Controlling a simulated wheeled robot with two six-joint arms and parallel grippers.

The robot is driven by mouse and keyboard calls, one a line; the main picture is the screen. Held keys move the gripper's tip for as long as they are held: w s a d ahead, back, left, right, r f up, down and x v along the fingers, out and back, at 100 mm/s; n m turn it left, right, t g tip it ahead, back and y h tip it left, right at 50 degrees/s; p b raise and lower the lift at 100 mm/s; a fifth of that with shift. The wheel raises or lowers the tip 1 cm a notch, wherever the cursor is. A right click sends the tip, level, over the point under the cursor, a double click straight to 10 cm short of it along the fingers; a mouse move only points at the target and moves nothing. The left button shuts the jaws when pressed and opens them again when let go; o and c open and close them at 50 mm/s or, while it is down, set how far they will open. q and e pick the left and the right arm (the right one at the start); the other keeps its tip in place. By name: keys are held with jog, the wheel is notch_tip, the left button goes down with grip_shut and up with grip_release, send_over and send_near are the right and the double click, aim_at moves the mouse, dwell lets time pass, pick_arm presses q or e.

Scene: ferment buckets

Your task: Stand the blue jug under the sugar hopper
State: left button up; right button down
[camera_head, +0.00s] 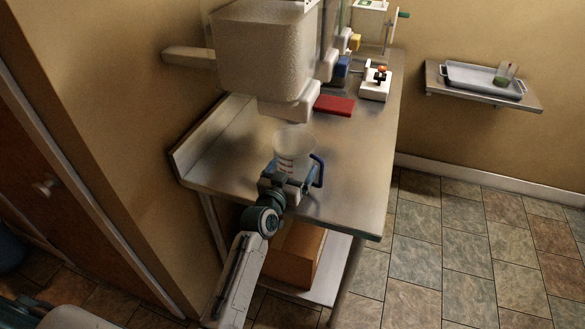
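The blue jug (294,143) is a clear, flared jug with a blue handle on its right side. It looks upright, over the near part of the steel table and in front of the hopper's white outlet (288,105). The sugar hopper (265,50) is a large bin full of pale grains, mounted above the table. My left gripper (288,182) is at the near side of the jug, low down, with a finger at each side of it. I cannot tell whether the fingers press on the jug, or whether its base rests on the table. My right gripper is out of view.
The steel table (355,165) is clear to the right of the jug. A red block (334,105) lies behind it, and a white scale-like device (376,82) stands further back. Blue and yellow outlets line the back. A cardboard box (293,255) sits on the lower shelf.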

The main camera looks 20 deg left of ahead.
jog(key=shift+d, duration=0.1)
pick_arm(q)
jog(key=o, duration=0.7)
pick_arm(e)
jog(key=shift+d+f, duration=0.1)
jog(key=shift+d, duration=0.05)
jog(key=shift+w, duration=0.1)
pick_arm(q)
jog(key=shift+r, duration=0.2)
jog(key=s+a+b, duration=0.1)
jog(key=s+b, duration=0.1)
jog(key=s, duration=1)
jog(key=shift+a+b, duration=0.15)
jog(key=shift+b, duration=0.15)
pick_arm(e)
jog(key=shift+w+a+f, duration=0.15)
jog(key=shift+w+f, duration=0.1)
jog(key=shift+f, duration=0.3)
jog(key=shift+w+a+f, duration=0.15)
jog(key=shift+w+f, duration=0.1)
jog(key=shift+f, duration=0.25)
